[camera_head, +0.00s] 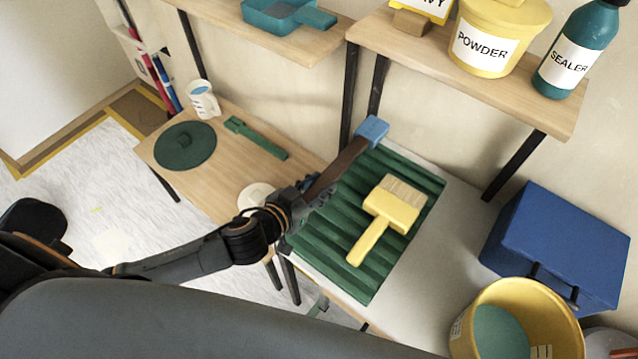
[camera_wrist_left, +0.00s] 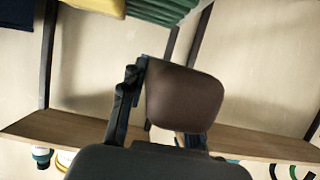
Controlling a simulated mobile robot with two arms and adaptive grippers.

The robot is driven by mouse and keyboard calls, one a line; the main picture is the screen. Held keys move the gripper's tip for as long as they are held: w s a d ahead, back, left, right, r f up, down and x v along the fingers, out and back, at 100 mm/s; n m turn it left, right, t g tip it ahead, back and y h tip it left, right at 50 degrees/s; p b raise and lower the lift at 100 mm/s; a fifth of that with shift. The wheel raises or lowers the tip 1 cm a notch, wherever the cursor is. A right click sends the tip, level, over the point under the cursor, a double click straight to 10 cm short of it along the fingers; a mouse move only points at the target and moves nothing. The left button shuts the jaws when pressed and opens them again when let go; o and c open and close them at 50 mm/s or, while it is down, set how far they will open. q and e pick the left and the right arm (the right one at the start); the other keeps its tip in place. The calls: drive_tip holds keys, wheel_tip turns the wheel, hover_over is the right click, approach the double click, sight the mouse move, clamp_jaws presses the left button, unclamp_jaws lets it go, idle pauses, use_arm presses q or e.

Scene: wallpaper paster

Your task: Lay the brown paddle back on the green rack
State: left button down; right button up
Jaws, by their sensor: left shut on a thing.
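My left gripper (camera_head: 308,192) is shut on the brown paddle (camera_head: 336,167), a brown strip with a blue end piece (camera_head: 372,130). The paddle points up and to the right, in front of the green rack's (camera_head: 372,278) upper left side. I cannot tell whether it touches the rack. The ridged rack lies on the grey table. In the left wrist view the paddle's brown face (camera_wrist_left: 185,98) shows between the fingers (camera_wrist_left: 160,112), and part of the rack (camera_wrist_left: 160,10) shows at the top. My right gripper is not in view.
A yellow brush (camera_head: 388,212) lies on the rack's middle. A blue box (camera_head: 560,245) and yellow bucket (camera_head: 480,335) are at right. A wooden table with a dark green disc (camera_head: 185,146) and green tool (camera_head: 255,138) is at left. Wall shelves (camera_head: 465,75) hang above.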

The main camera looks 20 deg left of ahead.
use_arm(q)
drive_tip(key=b, duration=0.5)
hover_over(317, 214)
drive_tip(key=f, duration=0.4)
drive_tip(key=w+f, duration=0.1)
drive_tip(key=shift+d+f, duration=0.1)
drive_tip(key=shift+f, duration=0.3)
drive_tip(key=shift+f+b, duration=0.5)
drive_tip(key=shift+f, duration=0.35)
drive_tip(key=shift+s, duration=0.1)
drive_tip(key=shift+f+b, duration=0.55)
drive_tip(key=shift+f, duration=0.15)
drive_tip(key=c, duration=0.9)
unclamp_jaws()
drive_tip(key=shift+s, duration=0.35)
drive_tip(key=v, duration=1.1)
drive_tip(key=shift+s+r, duration=0.1)
drive_tip(key=shift+r, duration=0.1)
